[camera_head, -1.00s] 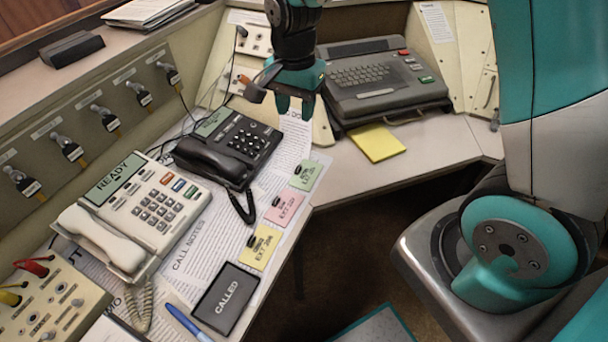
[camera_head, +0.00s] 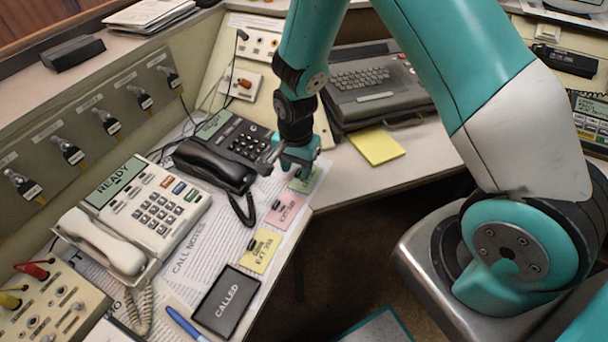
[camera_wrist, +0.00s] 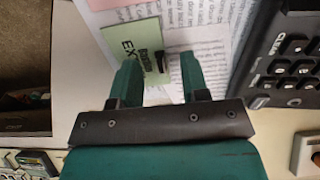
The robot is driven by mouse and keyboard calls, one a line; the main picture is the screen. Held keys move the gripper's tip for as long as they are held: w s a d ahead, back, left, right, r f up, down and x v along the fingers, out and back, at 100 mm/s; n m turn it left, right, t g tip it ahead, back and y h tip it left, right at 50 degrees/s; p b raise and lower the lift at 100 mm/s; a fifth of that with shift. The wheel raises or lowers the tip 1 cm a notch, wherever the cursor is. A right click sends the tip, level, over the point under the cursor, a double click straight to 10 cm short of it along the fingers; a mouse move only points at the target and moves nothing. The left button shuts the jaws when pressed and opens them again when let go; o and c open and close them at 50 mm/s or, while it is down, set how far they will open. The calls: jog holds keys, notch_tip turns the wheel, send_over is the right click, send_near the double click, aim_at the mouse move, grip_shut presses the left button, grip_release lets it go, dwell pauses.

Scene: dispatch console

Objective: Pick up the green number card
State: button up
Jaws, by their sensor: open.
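The green number card (camera_head: 308,181) lies on the paper sheet at the desk's front edge, partly hidden by my gripper in the head view. My gripper (camera_head: 298,172) points down just above it. In the wrist view the green card (camera_wrist: 134,41) shows its dark clip (camera_wrist: 160,61) between and just beyond the fingertips. There my gripper (camera_wrist: 160,70) is open, with a finger on each side of the clip and nothing held. I cannot tell whether the fingers touch the card.
A pink card (camera_head: 284,210) and a yellow card (camera_head: 261,250) lie nearer along the desk edge. A black phone (camera_head: 222,150) stands close to the left. A yellow pad (camera_head: 376,146) and a grey keyboard machine (camera_head: 375,85) are to the right.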

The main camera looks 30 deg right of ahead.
jog(key=shift+f, duration=0.5)
grip_shut()
notch_tip(320, 180, up, 20)
jog(key=n+p, duration=0.3)
jog(key=n, duration=0.3)
send_over(313, 171)
notch_tip(313, 171, down, 11)
jog(key=d+f+n, duration=0.1)
jog(key=f, duration=0.1)
jog(key=s+f+n, duration=0.1)
jog(key=f+n, duration=0.1)
jog(key=s+d+f+n, duration=0.1)
jog(key=f, duration=0.1)
jog(key=shift+s+d+f+n, duration=0.1)
jog(key=shift+d+f+n, duration=0.2)
jog(key=shift+d+f, duration=0.05)
